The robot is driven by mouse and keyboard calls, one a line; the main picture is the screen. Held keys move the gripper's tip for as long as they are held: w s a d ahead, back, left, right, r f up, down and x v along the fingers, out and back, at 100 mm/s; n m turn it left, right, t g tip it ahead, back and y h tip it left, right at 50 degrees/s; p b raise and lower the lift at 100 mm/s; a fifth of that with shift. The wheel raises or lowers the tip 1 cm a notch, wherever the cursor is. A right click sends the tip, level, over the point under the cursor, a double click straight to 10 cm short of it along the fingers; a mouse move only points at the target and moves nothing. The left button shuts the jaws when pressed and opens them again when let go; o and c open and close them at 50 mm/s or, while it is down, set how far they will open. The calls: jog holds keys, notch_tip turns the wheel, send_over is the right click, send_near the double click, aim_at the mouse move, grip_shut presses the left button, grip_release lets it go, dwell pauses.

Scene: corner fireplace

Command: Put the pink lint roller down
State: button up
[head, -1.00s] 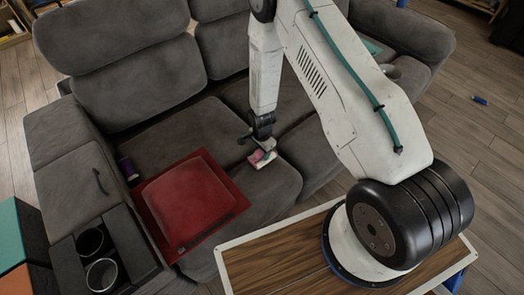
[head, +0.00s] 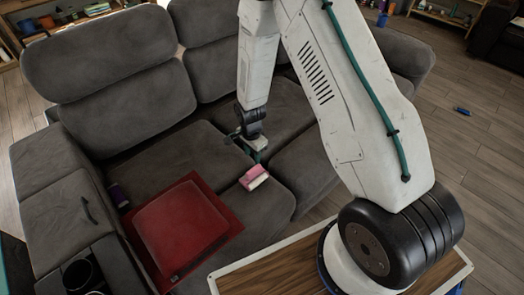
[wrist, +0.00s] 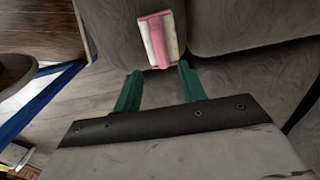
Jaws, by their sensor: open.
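The pink lint roller (head: 253,178), pink and white, lies on the grey sofa seat near its front edge. It also shows in the wrist view (wrist: 157,40), just beyond my fingertips. My gripper (head: 248,147) is above and behind the roller in the head view. Its green fingers (wrist: 158,74) are spread apart in the wrist view, with nothing between them. The gripper and the roller look apart.
A red cushion or case (head: 183,226) on a red sheet lies on the seat left of the roller. A wood-topped table (head: 262,270) is in front of the sofa. The seat behind the roller is clear.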

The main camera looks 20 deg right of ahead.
jog(key=s+d+r+n, duration=0.1)
jog(key=s+r+n, duration=0.2)
jog(key=r, duration=1.1)
jog(key=s+d+r+n, duration=0.1)
jog(key=s+r+n, duration=0.25)
jog(key=r, duration=1.15)
jog(key=s+r+n, duration=0.2)
jog(key=s+r, duration=0.2)
jog(key=s, duration=0.4)
jog(key=s+r+n, duration=0.3)
jog(key=s+r, duration=0.2)
jog(key=s, duration=0.2)
jog(key=s+d+r+n+t, duration=0.1)
jog(key=s+r+n, duration=0.2)
jog(key=s+r, duration=0.2)
jog(key=s, duration=0.3)
jog(key=shift+s+r, duration=0.25)
jog(key=shift+s, duration=0.05)
jog(key=shift+d, duration=0.1)
